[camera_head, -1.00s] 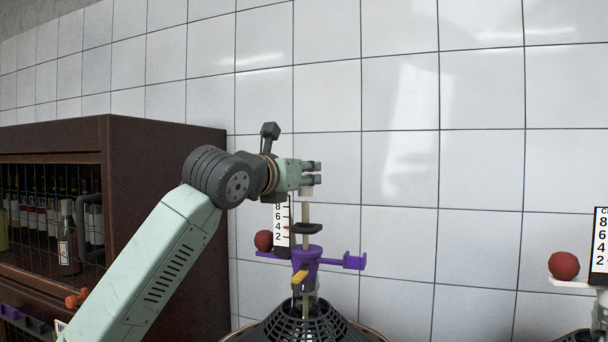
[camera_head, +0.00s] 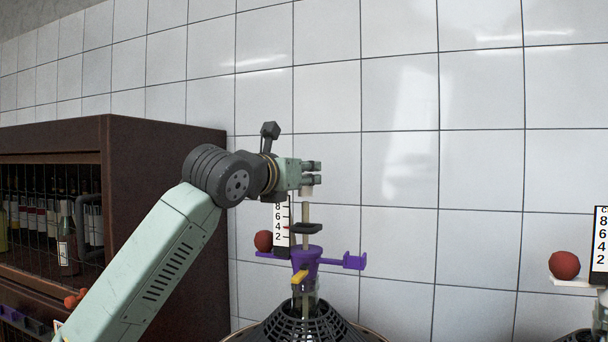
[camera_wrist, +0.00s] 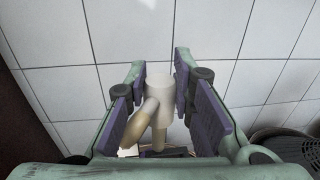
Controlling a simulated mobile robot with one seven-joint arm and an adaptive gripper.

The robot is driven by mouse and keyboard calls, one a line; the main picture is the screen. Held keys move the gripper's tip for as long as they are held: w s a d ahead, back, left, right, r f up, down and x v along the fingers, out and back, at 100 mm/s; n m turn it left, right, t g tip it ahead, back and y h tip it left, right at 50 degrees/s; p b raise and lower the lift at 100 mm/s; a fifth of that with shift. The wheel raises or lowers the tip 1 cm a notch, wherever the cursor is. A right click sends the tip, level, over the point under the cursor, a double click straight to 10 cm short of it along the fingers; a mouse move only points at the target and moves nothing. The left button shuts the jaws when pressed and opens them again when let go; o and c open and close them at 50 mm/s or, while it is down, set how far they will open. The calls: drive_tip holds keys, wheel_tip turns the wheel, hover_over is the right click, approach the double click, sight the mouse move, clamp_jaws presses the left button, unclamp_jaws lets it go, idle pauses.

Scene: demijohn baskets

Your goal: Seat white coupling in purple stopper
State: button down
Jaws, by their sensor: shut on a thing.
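The white coupling (camera_head: 307,191) is under my gripper's fingers in the head view. In the wrist view the coupling (camera_wrist: 161,92) is a pale cylinder between the purple finger pads, with a tan side branch. My gripper (camera_head: 313,172) is shut on it, the fingers pointing right. A tan tube (camera_head: 306,213) runs straight down from the coupling, past a black clip (camera_head: 307,228), to the purple stopper (camera_head: 305,263). The stopper is upright, well below my gripper, in the neck of a glass vessel (camera_head: 306,296). Where the tube's lower end sits is hidden.
A dark basket (camera_head: 305,327) surrounds the vessel. A purple side arm (camera_head: 348,261), a red ball (camera_head: 264,241) and a numbered scale (camera_head: 282,222) flank the stopper. A dark bottle cabinet (camera_head: 170,200) stands left. Another red ball (camera_head: 564,264) is far right. Tiled wall lies behind.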

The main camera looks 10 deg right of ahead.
drive_tip(key=shift+f+b, duration=1.25)
drive_tip(key=shift+f, duration=0.05)
drive_tip(key=c, duration=1.3)
unclamp_jaws()
drive_tip(key=shift+r, duration=0.1)
drive_tip(key=v, duration=1.2)
